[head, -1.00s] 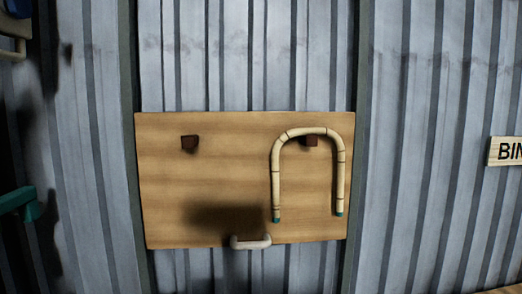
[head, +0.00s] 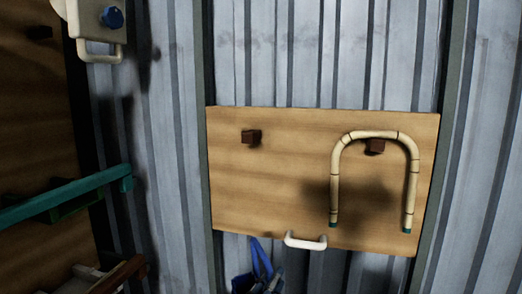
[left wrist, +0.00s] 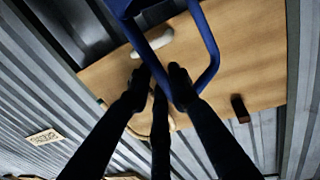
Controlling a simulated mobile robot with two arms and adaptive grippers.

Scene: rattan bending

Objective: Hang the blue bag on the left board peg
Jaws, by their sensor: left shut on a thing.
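The wooden board (head: 290,190) on the metal wall carries two dark pegs. The left board peg (head: 250,137) is bare; it also shows in the left wrist view (left wrist: 240,108). The blue bag (head: 258,264) shows at the bottom edge of the head view, below the board, mostly cut off. In the left wrist view my left gripper (left wrist: 161,77) has its black fingers shut on the blue bag's handle (left wrist: 210,45). The bag is apart from the left peg. My right gripper is not in view.
A U-shaped rattan piece (head: 412,180) hangs at the right peg (head: 374,146). A white handle (head: 305,242) sticks out at the board's lower edge. A teal bar (head: 65,195) and a pale box with a blue knob (head: 100,25) are at the left.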

